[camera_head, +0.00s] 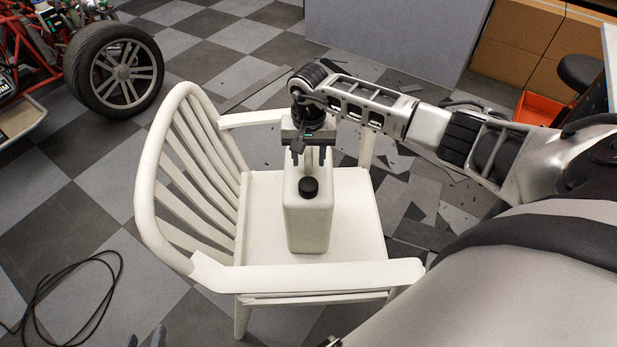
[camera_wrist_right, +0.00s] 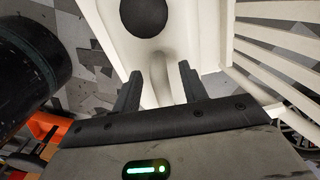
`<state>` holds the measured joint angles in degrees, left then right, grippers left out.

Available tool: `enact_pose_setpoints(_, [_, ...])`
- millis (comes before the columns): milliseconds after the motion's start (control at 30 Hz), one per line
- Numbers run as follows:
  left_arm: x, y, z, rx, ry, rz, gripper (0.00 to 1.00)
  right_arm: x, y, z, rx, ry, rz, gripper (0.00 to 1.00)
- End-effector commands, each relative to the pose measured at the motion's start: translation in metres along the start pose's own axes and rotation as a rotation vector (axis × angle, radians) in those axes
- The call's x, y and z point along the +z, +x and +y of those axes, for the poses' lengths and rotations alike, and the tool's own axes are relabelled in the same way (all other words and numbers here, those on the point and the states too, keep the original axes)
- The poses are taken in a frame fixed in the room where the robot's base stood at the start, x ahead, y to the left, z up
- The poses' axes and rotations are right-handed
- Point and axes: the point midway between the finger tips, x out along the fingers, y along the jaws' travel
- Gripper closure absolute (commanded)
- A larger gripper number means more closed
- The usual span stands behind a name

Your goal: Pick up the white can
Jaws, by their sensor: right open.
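The white can (camera_head: 309,215), a jerrycan-like container with a black cap (camera_head: 308,187), stands upright on the white chair's seat (camera_head: 262,215). My right gripper (camera_head: 309,160) is above the can's rear part, behind the cap, fingers pointing down. In the right wrist view the right gripper (camera_wrist_right: 159,75) is open, with one finger on each side of the can's handle (camera_wrist_right: 161,76). The handle lies between the fingers with gaps showing. Small dark tips at the bottom edge of the head view look like my left gripper (camera_head: 146,338); most of it is cut off.
The chair has a slatted back (camera_head: 200,165) on the left and armrests in front (camera_head: 310,277) and behind. A black wheel (camera_head: 116,70) stands at upper left and a black cable (camera_head: 70,300) lies on the floor. An orange bin (camera_head: 537,108) is at right.

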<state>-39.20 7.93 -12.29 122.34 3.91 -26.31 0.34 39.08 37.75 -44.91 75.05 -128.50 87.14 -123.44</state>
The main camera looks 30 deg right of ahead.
Motion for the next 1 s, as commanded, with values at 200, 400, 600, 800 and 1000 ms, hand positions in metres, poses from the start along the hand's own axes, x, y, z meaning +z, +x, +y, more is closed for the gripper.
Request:
enact_pose_setpoints(200, [0.0001, 0.0003, 0.0002, 0.001, 0.0, 0.0, 0.64, -0.0002, 0.0008, -0.0002, -0.001, 0.0, 0.001, 0.57])
enact_pose_setpoints(400, [-0.0004, 0.0006, 0.0002, 0.001, 0.0, 0.001, 0.64, -0.0002, 0.0005, -0.0002, -0.001, 0.0, 0.001, 1.0])
enact_pose_setpoints(600, [-0.0007, 0.0008, 0.0001, 0.002, 0.001, 0.001, 0.64, -0.0004, 0.0002, -0.0002, -0.001, 0.0, 0.001, 1.0])
enact_pose_setpoints(800, [-0.0006, 0.0008, 0.0001, 0.002, 0.002, 0.001, 0.64, -0.0005, 0.0, -0.0002, -0.001, 0.0, 0.001, 1.0])
enact_pose_setpoints(1000, [-0.0006, 0.0008, 0.0, 0.002, 0.002, 0.001, 0.64, -0.0006, -0.0002, -0.0002, -0.001, 0.0, 0.001, 1.0])
